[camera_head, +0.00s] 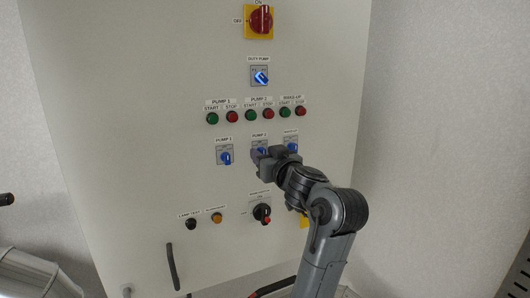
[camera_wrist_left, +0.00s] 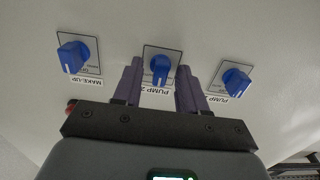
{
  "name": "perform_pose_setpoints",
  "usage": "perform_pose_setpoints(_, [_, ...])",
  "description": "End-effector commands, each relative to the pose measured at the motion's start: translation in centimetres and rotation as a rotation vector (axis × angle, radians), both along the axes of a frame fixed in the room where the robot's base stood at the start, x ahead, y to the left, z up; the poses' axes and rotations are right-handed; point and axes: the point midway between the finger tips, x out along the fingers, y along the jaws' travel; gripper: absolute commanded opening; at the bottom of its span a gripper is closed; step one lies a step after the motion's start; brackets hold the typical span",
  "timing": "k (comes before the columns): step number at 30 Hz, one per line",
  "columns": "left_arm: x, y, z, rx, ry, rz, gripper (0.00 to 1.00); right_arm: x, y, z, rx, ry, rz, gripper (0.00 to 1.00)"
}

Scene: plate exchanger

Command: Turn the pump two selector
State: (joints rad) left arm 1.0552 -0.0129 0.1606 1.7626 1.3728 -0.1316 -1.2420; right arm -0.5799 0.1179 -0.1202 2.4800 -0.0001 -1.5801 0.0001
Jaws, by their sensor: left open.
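The pump two selector (camera_head: 261,151) is a blue knob on a small grey plate, in the middle of a row of three on the pale cabinet front. My left gripper (camera_head: 263,157) is at it and partly covers it in the head view. In the left wrist view the blue knob (camera_wrist_left: 160,68) shows between the two open fingers (camera_wrist_left: 158,72), with a gap on each side. Its white mark points toward the PUMP 2 label in that view. I cannot tell how far the fingertips reach along the knob. My right gripper is not in view.
The pump 1 selector (camera_head: 225,158) and the make-up selector (camera_head: 291,147) flank it closely. Below are a black rotary switch (camera_head: 262,213) and a door handle (camera_head: 172,266).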

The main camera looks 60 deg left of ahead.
Motion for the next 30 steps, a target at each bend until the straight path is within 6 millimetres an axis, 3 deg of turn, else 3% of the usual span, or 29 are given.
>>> perform_pose_setpoints(8, [0.0, 0.1, 0.0, 0.0, 0.0, 0.0, 0.41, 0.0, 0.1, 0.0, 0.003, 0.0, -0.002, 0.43])
perform_pose_setpoints(17, [0.0, 0.1, 0.0, 0.001, 0.0, 0.0, 0.0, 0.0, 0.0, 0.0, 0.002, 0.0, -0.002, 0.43])
perform_pose_setpoints(30, [0.0, 0.1, -0.1, -0.01, -0.094, 0.0, 0.0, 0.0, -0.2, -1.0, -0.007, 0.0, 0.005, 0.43])
